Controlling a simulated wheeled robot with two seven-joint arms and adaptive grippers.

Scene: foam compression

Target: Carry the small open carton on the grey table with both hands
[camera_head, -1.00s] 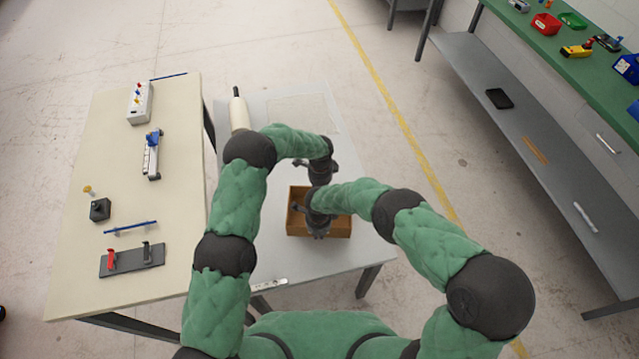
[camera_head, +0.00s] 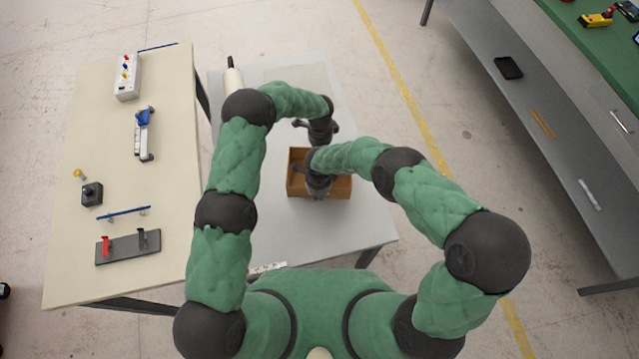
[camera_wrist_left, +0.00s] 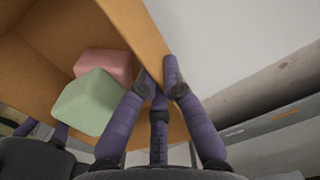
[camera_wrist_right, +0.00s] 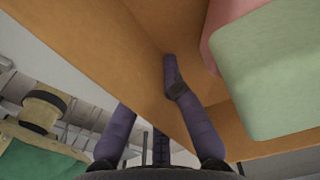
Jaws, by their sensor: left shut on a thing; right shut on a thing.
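The small open carton (camera_head: 341,188), brown, is over the grey table (camera_head: 290,228) in the head view; I cannot tell whether its base touches the tabletop. A green block (camera_wrist_left: 92,102) and a pink block (camera_wrist_left: 104,65) are inside it, as the left wrist view shows. My left gripper (camera_head: 319,130) is at the carton's far side, shut on its wall; the wall runs between the fingers (camera_wrist_left: 166,88). My right gripper (camera_head: 317,187) is at the near side, shut on the opposite wall (camera_wrist_right: 110,65). My arms hide part of the carton.
A cream table (camera_head: 165,200) with switches and fixtures stands at the left. A white roll-like item (camera_head: 233,80) lies at the grey table's far left. A thin flat panel (camera_head: 295,76) lies at its back. A green-topped bench (camera_head: 590,60) is at the right.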

